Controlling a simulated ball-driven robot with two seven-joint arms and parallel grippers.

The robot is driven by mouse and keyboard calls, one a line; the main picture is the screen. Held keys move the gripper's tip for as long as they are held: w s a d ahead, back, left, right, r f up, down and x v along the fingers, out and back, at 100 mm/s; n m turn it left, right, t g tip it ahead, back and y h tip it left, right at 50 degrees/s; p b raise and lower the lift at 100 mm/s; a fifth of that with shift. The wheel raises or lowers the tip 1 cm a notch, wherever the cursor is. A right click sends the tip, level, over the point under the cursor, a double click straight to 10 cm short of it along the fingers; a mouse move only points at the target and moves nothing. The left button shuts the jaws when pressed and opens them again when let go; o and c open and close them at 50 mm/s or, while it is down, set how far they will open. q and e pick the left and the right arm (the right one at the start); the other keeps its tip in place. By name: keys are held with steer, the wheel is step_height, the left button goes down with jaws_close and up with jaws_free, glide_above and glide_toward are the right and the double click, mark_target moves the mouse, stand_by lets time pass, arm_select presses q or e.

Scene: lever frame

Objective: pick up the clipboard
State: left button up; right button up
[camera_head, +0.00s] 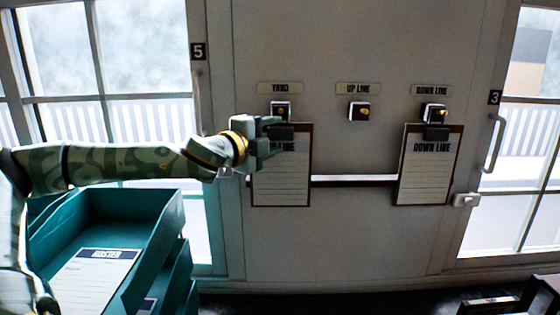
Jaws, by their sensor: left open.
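A clipboard (281,181) with a brown edge and a lined sheet hangs on the wall below the YARD plate. Its heading is partly hidden by my gripper; only "LINE" reads. A second clipboard (427,172), headed DOWN LINE, hangs below the DOWN LINE plate, slightly tilted. My left gripper (274,136) is open at the top of the left clipboard, its fingers above and below the dark clip (283,133). I cannot tell whether they touch it. My right gripper is not in view.
The hook (359,111) under the UP LINE plate is empty. A teal tray stack (155,235) stands at lower left, with a ROSTER sheet (92,283) in the top tray. A rail (353,181) runs between the clipboards. Door handles (494,144) and windows flank the wall.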

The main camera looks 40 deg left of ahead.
arm_select(q)
steer(key=shift+w+d, duration=0.2)
steer(key=shift+w, duration=0.35)
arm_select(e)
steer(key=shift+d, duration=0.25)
arm_select(q)
steer(key=c, duration=1)
steer(key=shift+s, duration=0.1)
